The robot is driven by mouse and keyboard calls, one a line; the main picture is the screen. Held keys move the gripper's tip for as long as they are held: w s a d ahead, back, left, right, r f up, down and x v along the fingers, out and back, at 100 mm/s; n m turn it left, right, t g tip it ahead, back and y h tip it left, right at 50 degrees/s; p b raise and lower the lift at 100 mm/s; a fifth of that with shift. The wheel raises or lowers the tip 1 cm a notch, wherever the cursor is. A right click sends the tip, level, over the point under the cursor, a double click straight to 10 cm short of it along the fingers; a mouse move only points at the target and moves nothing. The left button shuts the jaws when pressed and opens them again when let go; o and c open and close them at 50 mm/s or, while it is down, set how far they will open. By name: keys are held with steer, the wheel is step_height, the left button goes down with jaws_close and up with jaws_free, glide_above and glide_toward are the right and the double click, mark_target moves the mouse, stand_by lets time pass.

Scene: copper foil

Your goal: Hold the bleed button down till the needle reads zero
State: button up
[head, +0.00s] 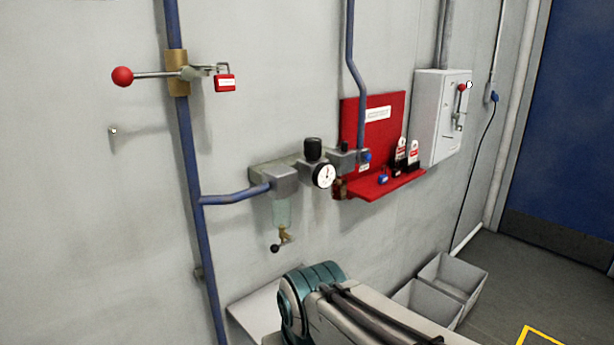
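The pressure gauge (323,175) is a round white dial with a dark rim on the wall-mounted air unit. Its needle is too small to read. A small blue part (366,156) at the right end of the unit looks like the bleed button. I cannot tell whether it is pressed. A black knob (313,149) stands above the gauge, and a clear bowl with a brass drain (284,235) hangs below the unit. My arm shows at the bottom, below and apart from the unit. My gripper is not in view.
A red lockout board (372,118) has a shelf holding a blue padlock (383,178) and tags. A red-knobbed lever (122,76) with a red padlock (225,82) sits upper left. A grey switch box (440,115) is right. Grey bins (453,275) stand below.

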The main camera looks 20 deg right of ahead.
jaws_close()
